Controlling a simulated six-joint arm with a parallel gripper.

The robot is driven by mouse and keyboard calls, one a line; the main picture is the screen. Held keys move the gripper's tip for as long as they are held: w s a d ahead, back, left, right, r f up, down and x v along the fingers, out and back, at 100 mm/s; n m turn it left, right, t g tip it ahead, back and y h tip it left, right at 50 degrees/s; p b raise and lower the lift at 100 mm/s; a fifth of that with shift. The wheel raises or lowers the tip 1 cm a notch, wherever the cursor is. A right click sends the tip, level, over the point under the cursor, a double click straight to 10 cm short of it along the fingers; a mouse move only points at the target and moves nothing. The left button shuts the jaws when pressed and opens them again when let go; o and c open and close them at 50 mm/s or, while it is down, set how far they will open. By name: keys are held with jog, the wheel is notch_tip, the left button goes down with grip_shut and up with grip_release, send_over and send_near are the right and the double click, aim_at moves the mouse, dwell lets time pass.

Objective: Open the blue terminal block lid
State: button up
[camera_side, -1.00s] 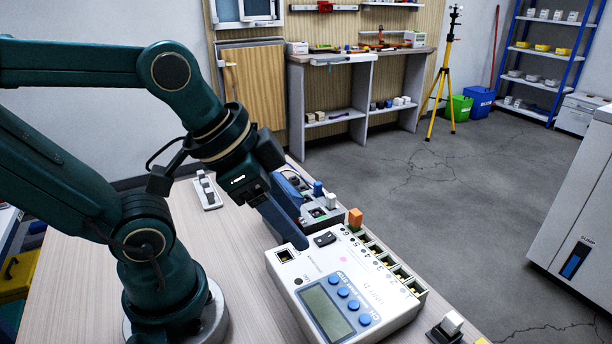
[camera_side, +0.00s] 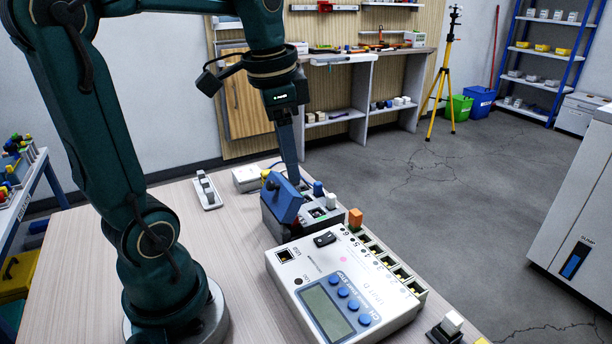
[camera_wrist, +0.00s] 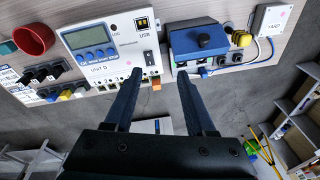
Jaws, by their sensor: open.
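The blue lid (camera_side: 284,202) stands tilted up at a steep angle on the dark grey terminal block (camera_side: 270,226), with a dark knob on its outer face. In the wrist view the lid (camera_wrist: 185,44) shows at upper right with its knob facing the camera. In the side view the fingers overlap and the lid covers part of the block.
A white meter unit (camera_side: 340,292) with a screen and blue buttons stands in front of the block. A white box (camera_side: 247,178) lies behind it, and a switch plate (camera_side: 207,191) lies to the left. The table's right edge runs close beside the block.

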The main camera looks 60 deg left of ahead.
aim_at(269, 183)
jog(key=a+f+n, duration=0.1)
jog(key=a, duration=0.1)
jog(key=a+f+n+g, duration=0.1)
jog(key=a, duration=0.2)
jog(key=a+g, duration=0.1)
jog(key=a, duration=0.2)
jog(key=shift+w+a+f+n+h, duration=0.1)
jog(key=shift+w+f+n+h, duration=0.05)
jog(key=shift+f+n+h, duration=0.2)
jog(key=shift+a+f, duration=0.15)
jog(key=shift+f, duration=2.6)
jog(key=shift+s, duration=0.2)
grip_shut()
